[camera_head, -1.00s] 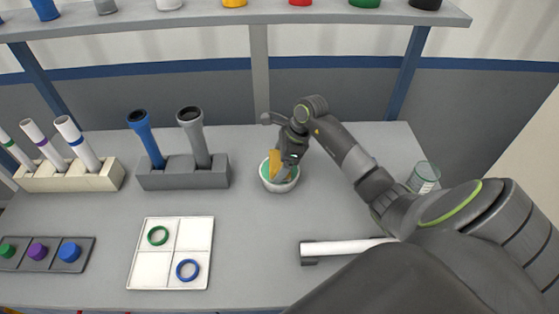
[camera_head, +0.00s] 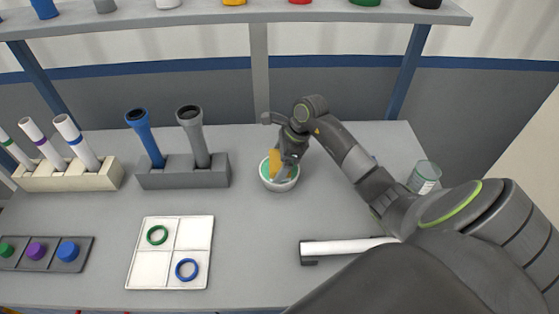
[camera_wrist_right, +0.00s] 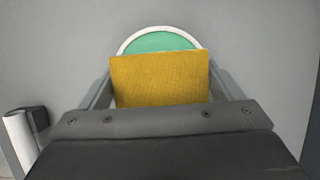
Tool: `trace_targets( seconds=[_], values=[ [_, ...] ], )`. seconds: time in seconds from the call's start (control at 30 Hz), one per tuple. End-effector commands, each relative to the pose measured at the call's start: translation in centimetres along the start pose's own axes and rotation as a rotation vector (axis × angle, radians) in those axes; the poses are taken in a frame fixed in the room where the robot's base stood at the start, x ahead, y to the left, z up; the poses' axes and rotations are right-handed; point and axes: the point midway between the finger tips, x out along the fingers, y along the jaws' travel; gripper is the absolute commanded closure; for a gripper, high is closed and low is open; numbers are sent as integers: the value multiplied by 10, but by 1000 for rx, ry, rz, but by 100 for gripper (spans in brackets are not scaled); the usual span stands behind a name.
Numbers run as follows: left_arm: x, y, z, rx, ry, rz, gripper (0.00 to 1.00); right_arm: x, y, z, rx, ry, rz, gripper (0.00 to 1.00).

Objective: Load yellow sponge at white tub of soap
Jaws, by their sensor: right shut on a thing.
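The white tub of soap (camera_head: 280,186) stands on the table near its middle, with green soap inside. The tub also shows in the right wrist view (camera_wrist_right: 160,42), its far rim beyond the sponge. The yellow sponge (camera_head: 274,164) is upright in the tub's opening, and in the right wrist view (camera_wrist_right: 160,80) it fills the space between the fingers. My right gripper (camera_head: 285,172) is shut on the sponge, pointing down over the tub. Whether the sponge's lower edge touches the soap is hidden. My left gripper is not in view.
A grey holder (camera_head: 185,178) with two pipes stands left of the tub. A white divided tray (camera_head: 170,252) with rings lies at front left. A white pipe (camera_head: 340,247) lies in front of the tub. A clear glass jar (camera_head: 424,177) stands right, beside my arm.

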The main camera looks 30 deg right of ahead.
Motion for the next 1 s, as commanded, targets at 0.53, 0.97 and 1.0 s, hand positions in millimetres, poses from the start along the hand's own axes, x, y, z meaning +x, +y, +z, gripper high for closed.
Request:
trace_targets(
  seconds=[0.53,0.97,1.0],
  values=[
    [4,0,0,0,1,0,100,2,1,-1,1,1,3,32],
    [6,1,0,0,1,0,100,2,1,-2,2,2,4,32],
    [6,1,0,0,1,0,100,2,1,-2,3,2,4,32]
  ],
)
